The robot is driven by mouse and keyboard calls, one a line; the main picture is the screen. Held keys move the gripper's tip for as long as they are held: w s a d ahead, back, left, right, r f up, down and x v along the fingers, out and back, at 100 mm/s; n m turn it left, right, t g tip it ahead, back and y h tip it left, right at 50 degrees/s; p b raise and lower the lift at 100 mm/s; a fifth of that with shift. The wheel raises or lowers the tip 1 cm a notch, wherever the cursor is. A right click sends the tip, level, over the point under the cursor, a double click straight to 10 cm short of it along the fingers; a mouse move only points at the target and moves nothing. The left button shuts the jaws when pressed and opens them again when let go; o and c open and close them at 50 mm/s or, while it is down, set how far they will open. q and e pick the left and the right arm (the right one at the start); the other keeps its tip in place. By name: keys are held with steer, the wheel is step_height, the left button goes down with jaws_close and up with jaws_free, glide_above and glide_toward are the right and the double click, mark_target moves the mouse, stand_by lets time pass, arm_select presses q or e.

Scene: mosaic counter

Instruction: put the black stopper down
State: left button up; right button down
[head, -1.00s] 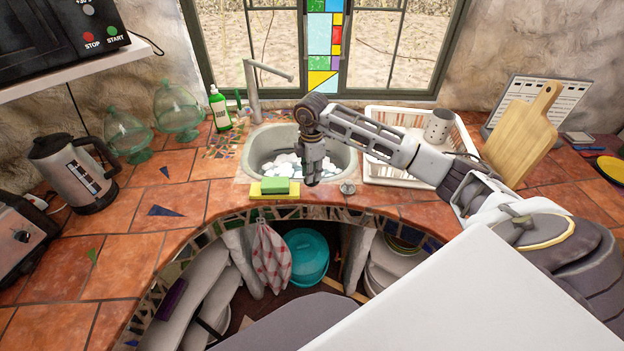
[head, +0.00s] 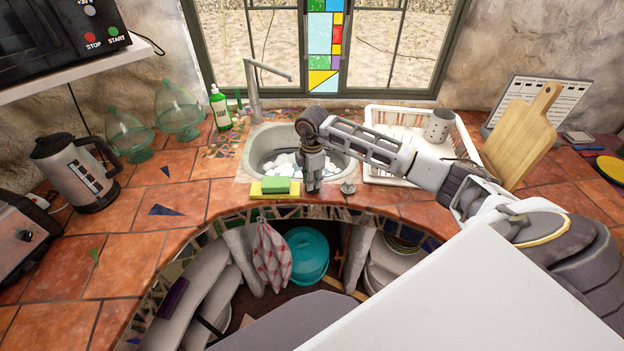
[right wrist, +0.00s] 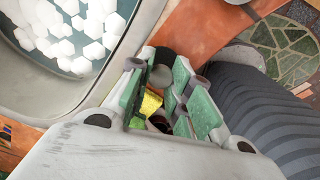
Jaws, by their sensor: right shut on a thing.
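My right gripper (head: 313,187) points down at the counter strip in front of the sink, just right of the green sponge (head: 282,186). In the right wrist view its green-padded fingers (right wrist: 166,82) are shut on a small dark piece, the black stopper (right wrist: 164,58), mostly hidden between them. In the head view the gripper hides the stopper. I cannot tell whether the stopper touches the counter. My left gripper is not in view.
The sink (head: 251,160) with white pieces in it lies behind the gripper. A small metal strainer (head: 348,187) sits close on the right. The yellow sponge base (head: 256,193) is close on the left. A white dish rack (head: 385,181) stands further right.

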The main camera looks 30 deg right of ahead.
steer(key=shift+f, duration=0.1)
steer(key=c, duration=1.3)
jaws_free()
steer(key=shift+r, duration=0.3)
step_height(320, 180, up, 12)
steer(key=b, duration=0.2)
steer(key=shift+f, duration=0.15)
steer(key=shift+a, duration=0.1)
